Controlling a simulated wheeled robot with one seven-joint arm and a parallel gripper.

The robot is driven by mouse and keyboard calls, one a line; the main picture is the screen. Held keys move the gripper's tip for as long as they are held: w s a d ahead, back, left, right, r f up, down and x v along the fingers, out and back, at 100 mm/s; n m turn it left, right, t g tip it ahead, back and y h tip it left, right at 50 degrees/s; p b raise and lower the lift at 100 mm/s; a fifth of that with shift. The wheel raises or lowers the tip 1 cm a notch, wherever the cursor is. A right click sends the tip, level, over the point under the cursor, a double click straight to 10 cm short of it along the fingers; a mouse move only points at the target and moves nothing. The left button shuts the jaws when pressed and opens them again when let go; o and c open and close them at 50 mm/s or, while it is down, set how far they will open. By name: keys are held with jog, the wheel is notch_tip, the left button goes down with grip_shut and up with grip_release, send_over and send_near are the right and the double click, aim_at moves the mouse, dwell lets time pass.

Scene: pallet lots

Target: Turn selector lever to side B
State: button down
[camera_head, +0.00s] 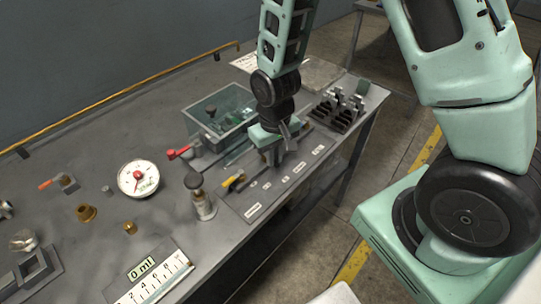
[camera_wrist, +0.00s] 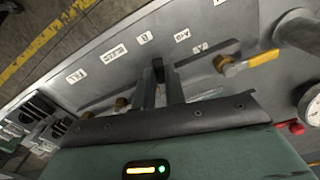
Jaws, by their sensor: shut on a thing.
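My gripper (camera_head: 272,160) reaches down over the labelled panel (camera_head: 250,207) at the table's front edge. In the wrist view the gripper (camera_wrist: 160,88) is shut on a dark upright piece, apparently the selector lever (camera_wrist: 158,68). Most of the lever is hidden between the fingers, and in the head view my gripper covers it. I cannot tell exactly which label the lever points at.
A yellow-handled valve (camera_head: 233,182) sits left of my gripper. A clear bin (camera_head: 217,118) stands behind it, and a black rack (camera_head: 338,110) is to the right. A gauge (camera_head: 138,178), a dark-knobbed fitting (camera_head: 203,203) and a red-handled part (camera_head: 180,152) are farther left.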

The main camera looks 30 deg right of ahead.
jog(key=shift+w+d+n, duration=0.1)
jog(key=shift+d+n, duration=0.15)
jog(key=shift+n, duration=0.45)
jog(key=shift+w+d+n, duration=0.1)
jog(key=shift+d+n, duration=0.1)
jog(key=shift+n, duration=0.5)
jog(key=c, duration=1.5)
grip_release()
jog(key=shift+o, duration=0.2)
notch_tip(320, 180, up, 17)
jog(key=shift+r+b, duration=0.2)
jog(key=shift+b, duration=0.1)
